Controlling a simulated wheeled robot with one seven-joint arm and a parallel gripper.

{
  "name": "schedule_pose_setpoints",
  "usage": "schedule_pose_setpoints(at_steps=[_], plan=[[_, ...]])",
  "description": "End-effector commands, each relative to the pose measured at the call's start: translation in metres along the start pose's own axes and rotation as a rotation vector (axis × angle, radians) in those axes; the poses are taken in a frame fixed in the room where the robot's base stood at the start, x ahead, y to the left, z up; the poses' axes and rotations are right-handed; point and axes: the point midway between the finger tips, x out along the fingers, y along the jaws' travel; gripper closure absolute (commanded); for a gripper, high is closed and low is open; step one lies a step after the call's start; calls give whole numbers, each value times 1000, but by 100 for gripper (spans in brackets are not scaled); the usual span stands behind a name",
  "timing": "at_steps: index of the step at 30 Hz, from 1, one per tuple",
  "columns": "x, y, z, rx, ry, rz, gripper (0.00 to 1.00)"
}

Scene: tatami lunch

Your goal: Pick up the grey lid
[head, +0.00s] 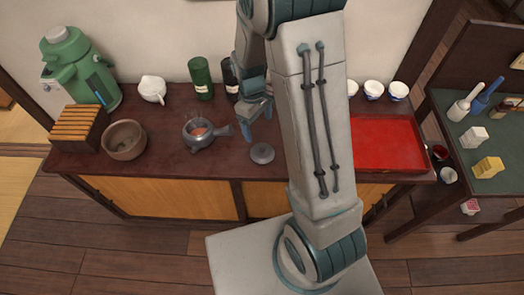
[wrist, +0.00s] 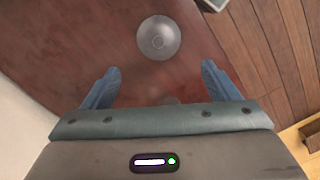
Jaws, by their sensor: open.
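The grey lid (head: 262,153) is a small round disc with a knob, lying on the dark red counter near its front edge. It also shows in the wrist view (wrist: 159,38), ahead of the fingers and roughly centred between them. My gripper (head: 262,109) is above the counter, a little behind the lid in the head view. In the wrist view its two blue fingers (wrist: 160,85) are spread apart with nothing between them. The lid is apart from the fingers. A grey side-handled teapot (head: 198,133) without a cover stands left of the lid, with something reddish-brown inside.
The counter (head: 165,165) also holds a brown bowl (head: 124,140), a white pitcher (head: 152,89), a green canister (head: 201,78), a dark canister (head: 229,78) close to my gripper, and a red tray (head: 385,145) at right. Bare counter surrounds the lid.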

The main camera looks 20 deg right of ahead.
Motion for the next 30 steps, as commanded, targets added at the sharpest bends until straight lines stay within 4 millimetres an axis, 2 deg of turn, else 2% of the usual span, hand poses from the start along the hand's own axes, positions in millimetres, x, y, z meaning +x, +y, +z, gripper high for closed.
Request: schedule_pose_setpoints(at_steps=[3, 9, 13, 20, 30], plan=[[24, -1, 2, 1, -7, -4, 18], [57, 0, 1, 2, -5, -3, 18], [70, 0, 1, 2, -3, -2, 18], [80, 0, 1, 2, -2, -1, 18], [118, 3, -1, 3, -2, -2, 18]])
